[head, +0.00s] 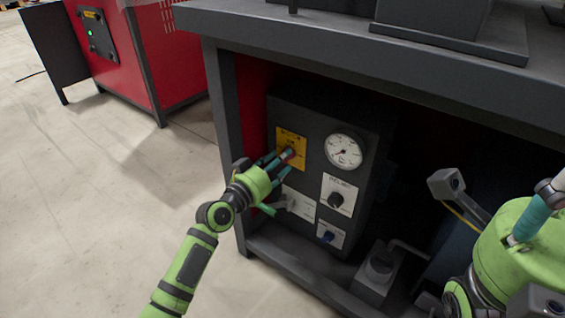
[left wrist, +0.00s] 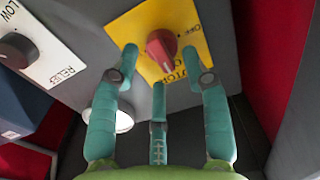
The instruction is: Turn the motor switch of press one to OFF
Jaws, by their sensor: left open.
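The motor switch is a red knob (head: 291,153) on a yellow plate (head: 286,137) on the dark control box under the bench. In the left wrist view the red knob (left wrist: 162,48) stands near the middle of the yellow plate (left wrist: 150,18), with "OFF" lettering at its upper right. My left gripper (head: 284,160) is open at the knob, with two teal fingers on either side and a third below it in the left wrist view (left wrist: 160,58). Contact with the knob cannot be told. My right gripper (head: 530,222) shows only partly at the right edge.
A grey pedal-like box (head: 378,268) sits below. Open floor (head: 90,200) lies left.

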